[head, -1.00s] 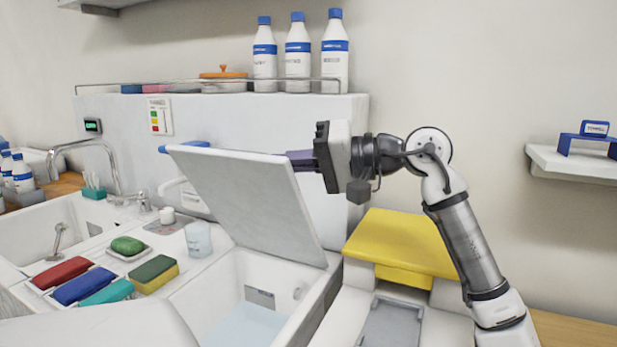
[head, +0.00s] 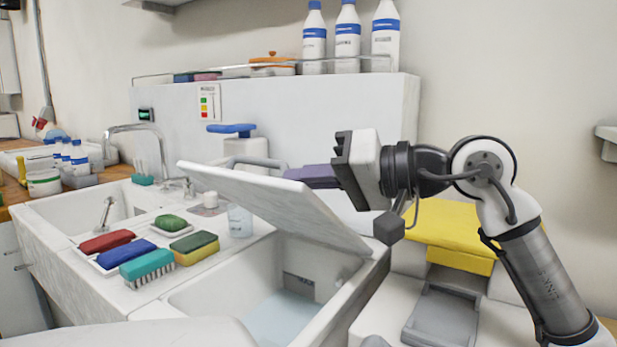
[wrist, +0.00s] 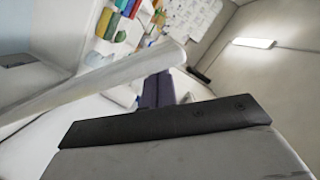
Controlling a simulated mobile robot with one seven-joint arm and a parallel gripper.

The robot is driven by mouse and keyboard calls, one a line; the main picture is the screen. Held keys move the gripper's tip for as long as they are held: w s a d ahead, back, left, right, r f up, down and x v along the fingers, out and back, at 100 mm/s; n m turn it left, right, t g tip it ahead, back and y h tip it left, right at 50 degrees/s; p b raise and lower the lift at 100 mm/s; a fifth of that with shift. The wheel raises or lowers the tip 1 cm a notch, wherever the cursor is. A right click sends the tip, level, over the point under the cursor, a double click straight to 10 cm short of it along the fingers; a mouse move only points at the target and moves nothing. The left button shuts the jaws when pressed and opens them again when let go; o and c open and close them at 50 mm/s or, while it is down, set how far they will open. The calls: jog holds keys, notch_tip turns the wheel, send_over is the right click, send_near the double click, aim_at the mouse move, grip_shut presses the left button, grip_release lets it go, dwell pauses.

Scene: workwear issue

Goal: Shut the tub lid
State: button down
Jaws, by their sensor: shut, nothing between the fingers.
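The white tub lid (head: 270,203) stands partly open over the tub (head: 215,289) in the head view, hinged at its right edge and tilted with its free edge up to the left. Some water shows in the tub. My gripper (head: 292,175) is shut and empty. Its purple fingers are at the back face of the lid, by its upper right edge; whether they touch it I cannot tell. In the wrist view the lid (wrist: 95,90) crosses as a pale slab beside the fingers (wrist: 158,90).
Several brushes (head: 147,266) and sponges (head: 194,246) lie left of the tub. A soap dispenser with a blue top (head: 232,130) stands behind the lid. A yellow folded cloth or pad (head: 450,235) lies right of the tub, under my arm.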

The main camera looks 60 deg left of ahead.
dwell(0.4)
notch_tip(320, 180, up, 20)
jog(key=p, duration=0.3)
jog(key=shift+p, duration=0.3)
